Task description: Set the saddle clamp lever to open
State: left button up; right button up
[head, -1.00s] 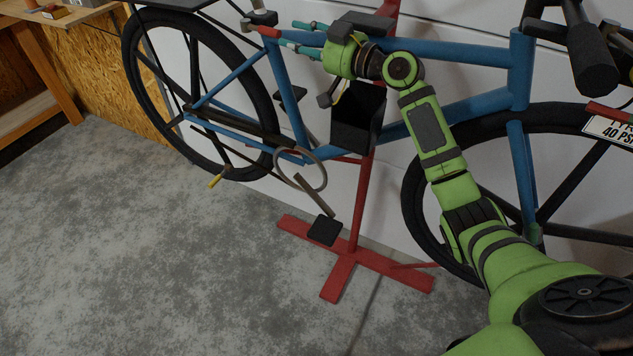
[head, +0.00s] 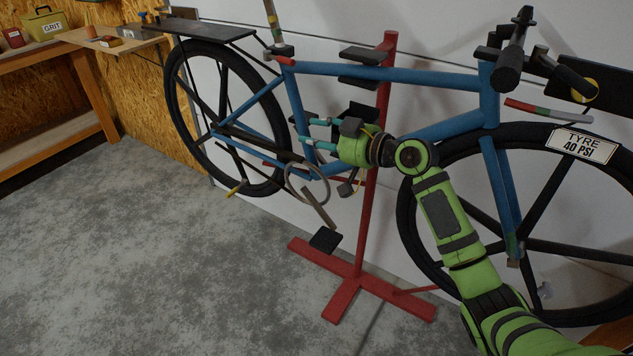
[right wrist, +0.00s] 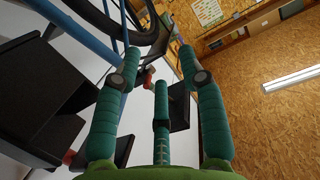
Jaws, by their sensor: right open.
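A small red piece (head: 286,61) sits by the top of the seat tube of the blue bike frame (head: 400,75), beside a dark grey part; it looks like the saddle clamp lever, but its position is too small to read. My right gripper (head: 310,133) is below the top tube, beside the seat tube, lower than the red piece and apart from it. Its teal fingers are spread and empty. In the right wrist view the open fingers (right wrist: 160,65) point toward dark parts and a small red part (right wrist: 147,78) I cannot identify surely. My left gripper is out of view.
The bike hangs on a red stand (head: 366,220) with black clamp jaws (head: 360,55) around the top tube. Rear wheel (head: 180,110), crank and front wheel (head: 410,220) flank my arm. A wooden bench (head: 60,50) is at left. The concrete floor (head: 130,260) is clear.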

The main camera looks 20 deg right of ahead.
jog(key=s+a+f+g+h, duration=0.1)
jog(key=s+a+f, duration=0.1)
jog(key=s+f, duration=0.2)
notch_tip(320, 180, down, 3)
jog(key=shift+a+f+g, duration=0.1)
jog(key=shift+a+g, duration=0.2)
jog(key=shift+g, duration=0.1)
jog(key=shift+f, duration=0.1)
